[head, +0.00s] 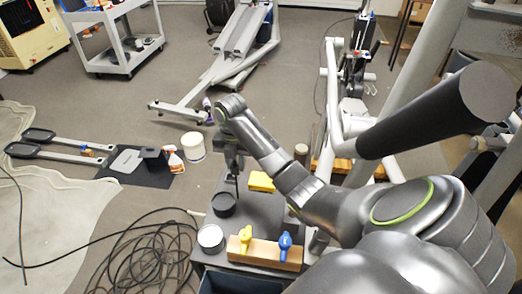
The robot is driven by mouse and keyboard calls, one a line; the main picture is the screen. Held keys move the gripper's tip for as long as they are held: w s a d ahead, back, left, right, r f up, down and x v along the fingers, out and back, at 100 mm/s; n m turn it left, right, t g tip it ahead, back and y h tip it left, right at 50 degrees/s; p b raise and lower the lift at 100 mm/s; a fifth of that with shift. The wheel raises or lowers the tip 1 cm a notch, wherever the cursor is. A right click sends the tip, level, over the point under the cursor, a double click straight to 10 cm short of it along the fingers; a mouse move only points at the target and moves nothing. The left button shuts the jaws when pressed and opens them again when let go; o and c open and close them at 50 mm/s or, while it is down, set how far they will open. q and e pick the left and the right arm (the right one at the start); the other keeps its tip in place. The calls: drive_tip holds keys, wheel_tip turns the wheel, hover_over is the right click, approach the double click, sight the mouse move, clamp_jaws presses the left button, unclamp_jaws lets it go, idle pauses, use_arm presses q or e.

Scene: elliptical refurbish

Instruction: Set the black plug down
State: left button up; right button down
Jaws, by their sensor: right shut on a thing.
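My right gripper (236,178) points down over a small dark grey table top (262,210). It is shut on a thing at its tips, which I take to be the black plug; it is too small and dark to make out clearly. A round black cup-like piece (224,205) stands on the table just below and left of the fingertips. I cannot tell whether the held thing touches it. My left gripper is not in view.
A white round tin (210,238), a yellow block (261,181) and a wooden block (264,252) with yellow and blue pieces are on the table. Black cable (150,250) lies coiled on the floor at left. Pale exercise-machine tubes (334,100) rise behind my right arm.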

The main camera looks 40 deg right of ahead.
sight(235, 174)
drive_tip(key=f, duration=0.5)
drive_tip(key=shift+w+a+f+p, duration=0.2)
drive_tip(key=shift+f+p, duration=0.1)
drive_tip(key=shift+p, duration=0.1)
wheel_tip(235, 174, down, 4)
drive_tip(key=shift+s+r, duration=0.15)
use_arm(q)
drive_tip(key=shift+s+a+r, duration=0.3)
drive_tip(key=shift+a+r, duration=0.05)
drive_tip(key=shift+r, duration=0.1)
use_arm(e)
drive_tip(key=shift+f, duration=0.25)
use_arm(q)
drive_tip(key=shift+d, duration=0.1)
use_arm(e)
drive_tip(key=shift+f, duration=0.15)
drive_tip(key=c, duration=1.2)
unclamp_jaws()
wheel_tip(235, 174, up, 9)
drive_tip(key=shift+d+r+b, duration=0.1)
drive_tip(key=shift+b, duration=0.5)
wheel_tip(235, 174, up, 2)
drive_tip(key=shift+r+p, duration=0.25)
drive_tip(key=shift+p, duration=0.65)
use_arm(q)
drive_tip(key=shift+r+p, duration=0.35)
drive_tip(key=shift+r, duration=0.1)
use_arm(e)
drive_tip(key=shift+r, duration=0.4)
